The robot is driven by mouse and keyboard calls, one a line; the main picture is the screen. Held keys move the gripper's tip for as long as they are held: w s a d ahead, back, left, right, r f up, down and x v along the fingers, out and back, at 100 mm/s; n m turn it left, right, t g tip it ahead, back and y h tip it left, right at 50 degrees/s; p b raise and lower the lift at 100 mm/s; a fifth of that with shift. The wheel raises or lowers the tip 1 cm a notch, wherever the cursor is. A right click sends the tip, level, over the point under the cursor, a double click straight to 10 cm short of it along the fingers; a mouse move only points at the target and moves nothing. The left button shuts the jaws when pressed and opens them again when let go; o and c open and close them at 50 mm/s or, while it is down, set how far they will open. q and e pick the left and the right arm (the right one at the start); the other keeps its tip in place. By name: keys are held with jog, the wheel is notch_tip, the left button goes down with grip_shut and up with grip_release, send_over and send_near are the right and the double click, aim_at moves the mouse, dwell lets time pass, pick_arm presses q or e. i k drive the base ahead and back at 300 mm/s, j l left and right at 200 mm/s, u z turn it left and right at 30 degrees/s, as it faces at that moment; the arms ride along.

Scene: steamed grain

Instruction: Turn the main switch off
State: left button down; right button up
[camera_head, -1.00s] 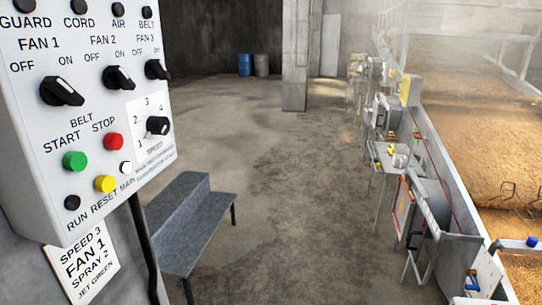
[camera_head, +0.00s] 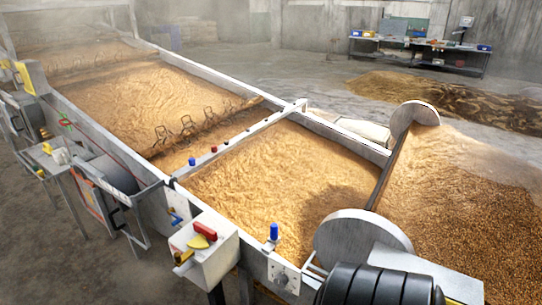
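A light grey switch box (camera_head: 215,262) stands at the near side of the grain bed, low and left of centre. It carries a red handle (camera_head: 204,229) over a yellow part (camera_head: 200,241), and another yellow part (camera_head: 183,257) on its left face. It looks like a main switch, but I can read no label or on/off mark on it. Neither of my grippers is in view.
Long metal-walled beds of golden grain (camera_head: 270,185) run back left. A blue knob (camera_head: 274,231) sits on the near wall. A black ribbed motor (camera_head: 378,287) and a round-ended roller (camera_head: 360,232) stand right. A workbench (camera_head: 420,52) is far back. Bare floor lies left.

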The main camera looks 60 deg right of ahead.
aim_at(200, 242)
jog(key=z, duration=1.3)
jog(key=i+j, duration=0.1)
jog(key=i, duration=0.45)
